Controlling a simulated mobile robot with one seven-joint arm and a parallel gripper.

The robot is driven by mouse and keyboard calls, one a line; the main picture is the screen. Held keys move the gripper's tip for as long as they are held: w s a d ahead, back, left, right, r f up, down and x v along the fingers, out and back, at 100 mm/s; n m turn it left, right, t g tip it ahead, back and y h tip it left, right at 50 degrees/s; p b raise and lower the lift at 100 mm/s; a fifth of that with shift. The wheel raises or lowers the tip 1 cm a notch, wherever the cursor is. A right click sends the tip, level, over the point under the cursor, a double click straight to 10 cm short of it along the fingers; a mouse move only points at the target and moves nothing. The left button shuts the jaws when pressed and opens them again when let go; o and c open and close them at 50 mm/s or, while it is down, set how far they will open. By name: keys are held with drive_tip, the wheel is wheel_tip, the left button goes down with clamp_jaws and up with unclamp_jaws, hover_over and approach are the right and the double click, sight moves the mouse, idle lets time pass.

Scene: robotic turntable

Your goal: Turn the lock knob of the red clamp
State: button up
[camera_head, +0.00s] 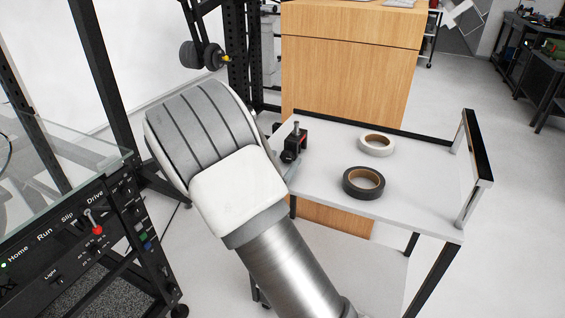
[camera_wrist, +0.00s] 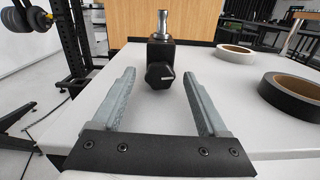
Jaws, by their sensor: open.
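The clamp (camera_head: 295,142) stands upright at the left end of the white cart top. It is a small black block with a metal pin on top and a bit of red at its side in the head view. In the wrist view the clamp body (camera_wrist: 161,50) faces me, with a black knob (camera_wrist: 159,75) on its near side. My gripper (camera_wrist: 159,82) is open and empty, its two grey fingers pointing at the clamp. The knob appears between the fingertips, with a gap on each side; its exact depth is unclear. My arm hides most of the gripper in the head view.
On the cart top (camera_head: 420,208), a black tape roll (camera_head: 363,183) and a white tape roll (camera_head: 377,144) lie right of the clamp. A raised black-edged handle (camera_head: 478,150) closes the right end. A wooden cabinet (camera_head: 345,75) stands behind, a control panel (camera_head: 65,240) at left.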

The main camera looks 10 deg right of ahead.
clamp_jaws()
drive_tip(key=shift+r+n+p, duration=0.15)
drive_tip(key=shift+n+p, duration=0.15)
drive_tip(key=shift+p, duration=0.45)
drive_tip(key=shift+r+n+p, duration=0.1)
drive_tip(key=shift+n+p, duration=0.6)
drive_tip(key=shift+p, duration=0.4)
drive_tip(key=shift+n+p, duration=0.8)
drive_tip(key=shift+p, duration=0.2)
drive_tip(key=shift+f+n+p, duration=0.3)
drive_tip(key=shift+n+p, duration=0.2)
unclamp_jaws()
drive_tip(key=p+v, duration=0.3)
drive_tip(key=v, duration=1.4)
drive_tip(key=shift+s+a, duration=0.15)
drive_tip(key=shift+s, duration=0.05)
